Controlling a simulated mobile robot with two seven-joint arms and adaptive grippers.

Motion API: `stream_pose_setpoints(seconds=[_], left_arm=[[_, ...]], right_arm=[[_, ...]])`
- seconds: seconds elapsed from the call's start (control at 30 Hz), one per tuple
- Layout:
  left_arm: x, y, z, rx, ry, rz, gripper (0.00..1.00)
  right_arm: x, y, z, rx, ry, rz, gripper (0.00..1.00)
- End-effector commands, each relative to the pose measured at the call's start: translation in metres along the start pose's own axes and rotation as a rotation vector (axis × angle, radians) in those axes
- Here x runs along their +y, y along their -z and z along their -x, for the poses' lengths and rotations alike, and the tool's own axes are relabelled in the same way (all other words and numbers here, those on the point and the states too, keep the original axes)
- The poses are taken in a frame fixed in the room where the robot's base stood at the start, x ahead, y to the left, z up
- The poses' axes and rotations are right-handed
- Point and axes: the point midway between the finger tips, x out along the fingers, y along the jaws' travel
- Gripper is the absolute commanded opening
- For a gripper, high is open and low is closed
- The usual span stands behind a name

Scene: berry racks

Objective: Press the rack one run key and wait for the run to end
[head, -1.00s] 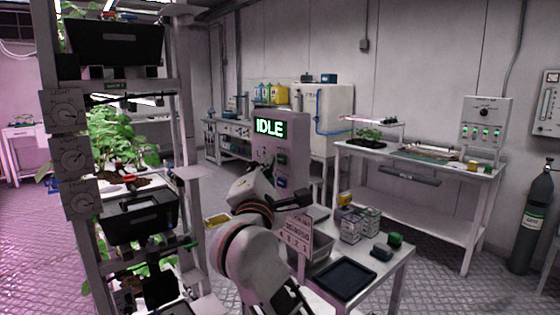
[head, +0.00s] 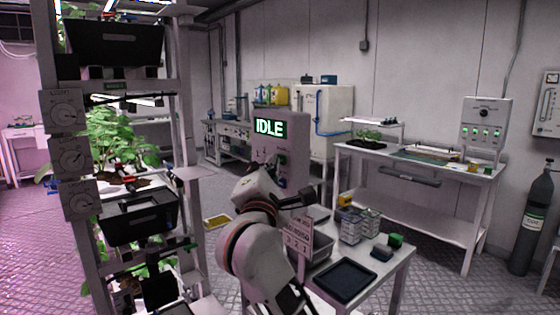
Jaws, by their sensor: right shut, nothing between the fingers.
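The grey control box (head: 296,134) stands behind the small white bench. Its lit green display (head: 270,127) reads IDLE. My right gripper (head: 302,197) is shut and empty, in front of the lower part of the box. My right wrist hides the lower left of its face, and I cannot tell whether the fingers touch the box. My left gripper is not in view.
The plant rack (head: 185,130) with dark trays and dials stands close on the left. The small bench (head: 392,268) holds a dark tray (head: 346,279), a grey bin, a small sign (head: 298,238) and several small boxes. A long white bench (head: 440,165) stands at the back right.

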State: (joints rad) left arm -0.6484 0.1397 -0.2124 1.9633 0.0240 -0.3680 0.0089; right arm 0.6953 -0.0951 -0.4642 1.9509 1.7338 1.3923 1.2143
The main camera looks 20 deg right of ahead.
Motion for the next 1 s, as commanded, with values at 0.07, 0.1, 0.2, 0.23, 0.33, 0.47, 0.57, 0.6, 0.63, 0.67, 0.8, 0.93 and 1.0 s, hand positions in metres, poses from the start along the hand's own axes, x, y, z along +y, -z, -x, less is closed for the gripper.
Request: stream_pose_setpoints(seconds=[0.07, 0.1, 0.2, 0.23, 0.33, 0.47, 0.57, 0.6, 0.63, 0.67, 0.8, 0.93, 1.0], left_arm=[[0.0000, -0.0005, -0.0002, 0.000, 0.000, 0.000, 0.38], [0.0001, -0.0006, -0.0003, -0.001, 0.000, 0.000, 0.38], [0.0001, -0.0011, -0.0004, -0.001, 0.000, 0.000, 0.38], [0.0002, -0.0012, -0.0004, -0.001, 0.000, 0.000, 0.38], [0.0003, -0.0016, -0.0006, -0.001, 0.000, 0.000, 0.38], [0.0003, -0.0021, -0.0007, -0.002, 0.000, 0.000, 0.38], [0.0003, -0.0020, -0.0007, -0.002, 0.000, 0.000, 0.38], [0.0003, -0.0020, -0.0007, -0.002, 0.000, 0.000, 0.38], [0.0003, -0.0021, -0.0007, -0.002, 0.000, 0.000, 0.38], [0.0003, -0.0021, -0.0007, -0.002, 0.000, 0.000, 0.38], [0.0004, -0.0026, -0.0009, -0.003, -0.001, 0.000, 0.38], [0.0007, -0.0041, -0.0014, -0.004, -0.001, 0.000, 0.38], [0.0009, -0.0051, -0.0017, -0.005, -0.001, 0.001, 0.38]], right_arm=[[-0.0006, -0.0007, -0.0008, 0.000, 0.000, 0.000, 0.00], [-0.0009, -0.0009, -0.0011, 0.000, 0.000, 0.000, 0.00], [-0.0014, -0.0015, -0.0019, -0.001, 0.000, 0.000, 0.00], [-0.0016, -0.0017, -0.0022, -0.001, 0.000, 0.000, 0.00], [-0.0022, -0.0024, -0.0030, -0.001, 0.000, 0.000, 0.00], [-0.0028, -0.0032, -0.0039, -0.001, 0.000, 0.000, 0.00], [-0.0027, -0.0033, -0.0038, -0.002, 0.000, 0.000, 0.00], [-0.0027, -0.0033, -0.0038, -0.002, 0.000, 0.000, 0.00], [-0.0027, -0.0033, -0.0038, -0.002, 0.000, 0.000, 0.00], [-0.0027, -0.0033, -0.0038, -0.002, 0.000, 0.000, 0.00], [-0.0021, -0.0024, -0.0029, -0.001, 0.000, 0.000, 0.00], [0.0000, 0.0005, 0.0007, -0.001, 0.001, -0.001, 0.00], [0.0018, 0.0027, 0.0035, 0.000, 0.001, -0.002, 0.00]])
